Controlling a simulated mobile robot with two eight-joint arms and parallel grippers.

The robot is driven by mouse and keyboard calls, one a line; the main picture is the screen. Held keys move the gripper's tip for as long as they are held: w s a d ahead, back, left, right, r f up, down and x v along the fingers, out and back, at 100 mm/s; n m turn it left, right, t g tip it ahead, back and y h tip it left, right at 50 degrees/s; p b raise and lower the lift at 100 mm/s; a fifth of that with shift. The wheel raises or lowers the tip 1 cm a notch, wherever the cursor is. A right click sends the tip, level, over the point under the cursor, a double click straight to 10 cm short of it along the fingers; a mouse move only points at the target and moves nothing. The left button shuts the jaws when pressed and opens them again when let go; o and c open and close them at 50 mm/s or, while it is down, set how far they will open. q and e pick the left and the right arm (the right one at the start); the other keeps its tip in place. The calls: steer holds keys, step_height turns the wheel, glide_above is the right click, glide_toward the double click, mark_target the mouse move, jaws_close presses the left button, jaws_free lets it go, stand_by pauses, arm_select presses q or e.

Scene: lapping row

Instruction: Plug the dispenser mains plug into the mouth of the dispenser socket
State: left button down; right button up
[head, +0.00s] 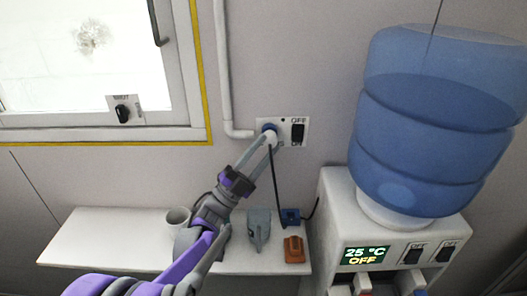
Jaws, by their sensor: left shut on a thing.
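My left gripper (268,142) reaches up to the wall and is shut on a pale mains plug (272,138). A black cable hangs down from the plug. The plug is right at the round blue mouth of the dispenser socket (268,127), on the left of a white wall plate. The fingers and plug cover part of the mouth, so I cannot tell how far in the plug sits. The water dispenser (340,225) stands at the right with a big blue bottle (435,120). Its display reads 25 °C and OFF. My right gripper is not in view.
A black switch (298,132) marked OFF sits beside the socket. A pipe (224,80) runs down left of the socket.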

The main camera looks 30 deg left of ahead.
arm_select(q)
steer(key=shift+w+a, duration=0.25)
steer(key=shift+w, duration=0.15)
steer(key=shift+c, duration=2)
jaws_free()
steer(key=shift+f, duration=0.1)
steer(key=shift+s+a+f, duration=0.2)
steer(key=shift+s+f, duration=0.05)
steer(key=shift+s, duration=0.05)
steer(key=s+a, duration=0.5)
steer(key=s, duration=0.6)
steer(key=shift+a, duration=0.25)
steer(key=shift+w, duration=0.1)
